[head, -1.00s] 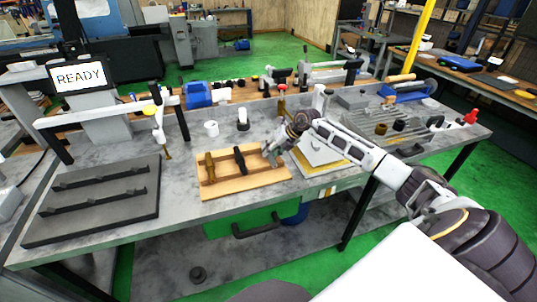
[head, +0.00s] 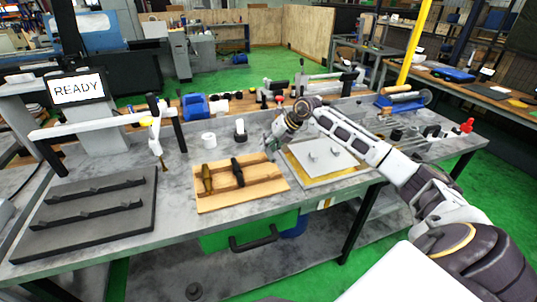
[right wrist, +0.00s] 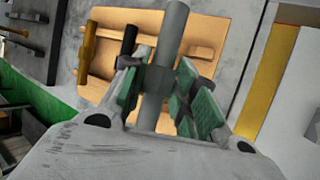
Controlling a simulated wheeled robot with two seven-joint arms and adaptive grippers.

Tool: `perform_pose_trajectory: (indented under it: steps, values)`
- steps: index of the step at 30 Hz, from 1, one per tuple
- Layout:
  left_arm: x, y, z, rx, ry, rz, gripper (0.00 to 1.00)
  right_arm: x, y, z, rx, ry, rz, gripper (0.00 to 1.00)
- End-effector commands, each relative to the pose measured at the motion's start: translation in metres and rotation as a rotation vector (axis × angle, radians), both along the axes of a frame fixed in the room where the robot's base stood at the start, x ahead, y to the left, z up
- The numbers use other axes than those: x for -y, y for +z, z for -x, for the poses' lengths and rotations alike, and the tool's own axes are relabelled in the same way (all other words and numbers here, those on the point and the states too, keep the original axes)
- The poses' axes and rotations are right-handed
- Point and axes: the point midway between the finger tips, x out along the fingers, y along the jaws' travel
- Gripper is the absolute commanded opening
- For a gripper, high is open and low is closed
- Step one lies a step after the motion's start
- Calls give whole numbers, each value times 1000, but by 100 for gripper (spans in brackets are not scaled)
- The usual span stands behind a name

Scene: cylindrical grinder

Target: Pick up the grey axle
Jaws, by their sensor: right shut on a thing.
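The grey axle (right wrist: 172,40) is a plain grey rod in the right wrist view, running up between the fingers. My right gripper (right wrist: 157,85), with green pads, is shut on it. In the head view my right gripper (head: 272,146) is above the right end of the wooden tray (head: 245,198); the axle is too small to make out there. A brass axle (head: 207,180) and a black axle (head: 238,172) lie in the tray, left of the gripper. They also show in the right wrist view, the brass one (right wrist: 86,52) and the black one (right wrist: 128,42). My left gripper is out of view.
A dark rack (head: 90,232) with two rails lies at the left of the bench. A white gantry (head: 95,125) and a READY screen (head: 78,89) stand behind it. A white cup (head: 208,140) is behind the tray. A plate (head: 322,160) lies to the right.

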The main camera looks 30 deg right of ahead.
Motion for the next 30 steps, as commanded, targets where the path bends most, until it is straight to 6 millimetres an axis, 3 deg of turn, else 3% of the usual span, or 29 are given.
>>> perform_pose_trajectory:
  steps: [8, 30]
  values:
    - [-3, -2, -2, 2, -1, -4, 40, 0, 18, 0, 3, 0, -2, 0]
    - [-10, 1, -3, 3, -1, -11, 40, 0, 19, 0, -1, -1, 15, 0]
